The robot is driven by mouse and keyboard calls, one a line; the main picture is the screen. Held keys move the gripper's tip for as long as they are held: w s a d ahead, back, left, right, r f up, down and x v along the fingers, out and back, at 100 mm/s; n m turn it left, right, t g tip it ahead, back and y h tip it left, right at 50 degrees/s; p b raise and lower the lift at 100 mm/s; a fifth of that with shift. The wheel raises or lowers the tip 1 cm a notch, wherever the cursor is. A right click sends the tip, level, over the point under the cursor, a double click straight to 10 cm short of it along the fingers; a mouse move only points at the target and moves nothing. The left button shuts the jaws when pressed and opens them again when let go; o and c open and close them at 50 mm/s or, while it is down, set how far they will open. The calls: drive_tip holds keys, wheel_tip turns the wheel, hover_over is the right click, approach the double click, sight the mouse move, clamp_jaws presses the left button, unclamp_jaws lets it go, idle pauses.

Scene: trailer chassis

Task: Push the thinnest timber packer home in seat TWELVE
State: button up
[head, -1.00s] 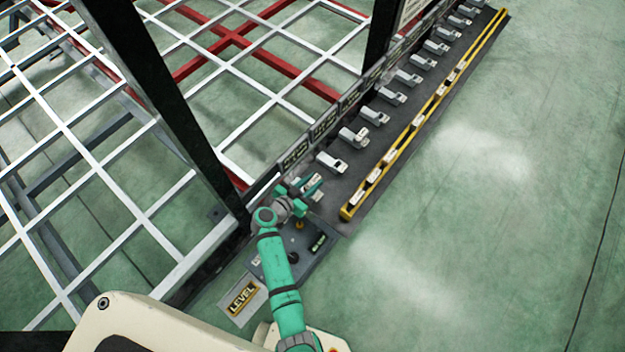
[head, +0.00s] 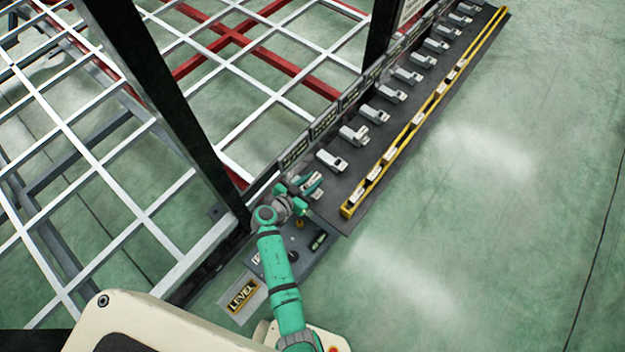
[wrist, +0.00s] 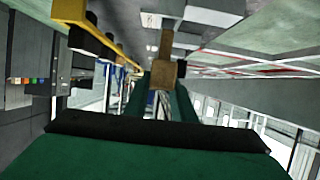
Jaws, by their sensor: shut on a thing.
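My gripper (head: 314,184) is at the near end of the row of grey seat blocks (head: 331,161), low over the dark strip (head: 350,180). In the wrist view its green fingers (wrist: 161,92) are shut on a brown timber packer (wrist: 162,72), which extends forward from between them. A pale grey block (wrist: 205,14) lies beyond the packer's far end; I cannot tell whether they touch. In the head view the packer is hidden by my gripper. The seat labels are too small to read, so I cannot tell which is seat TWELVE.
A yellow rail (head: 425,115) with several white tags runs along the strip's outer edge. A dark upright post (head: 165,105) and a white grid (head: 100,150) stand to the left. The green floor to the right is clear.

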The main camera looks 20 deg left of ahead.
drive_tip(key=shift+f, duration=2.75)
idle(0.4)
drive_tip(key=o, duration=1.1)
drive_tip(key=shift+o, duration=0.2)
drive_tip(key=v, duration=1)
drive_tip(key=shift+s+a+r, duration=0.2)
drive_tip(key=shift+s, duration=0.15)
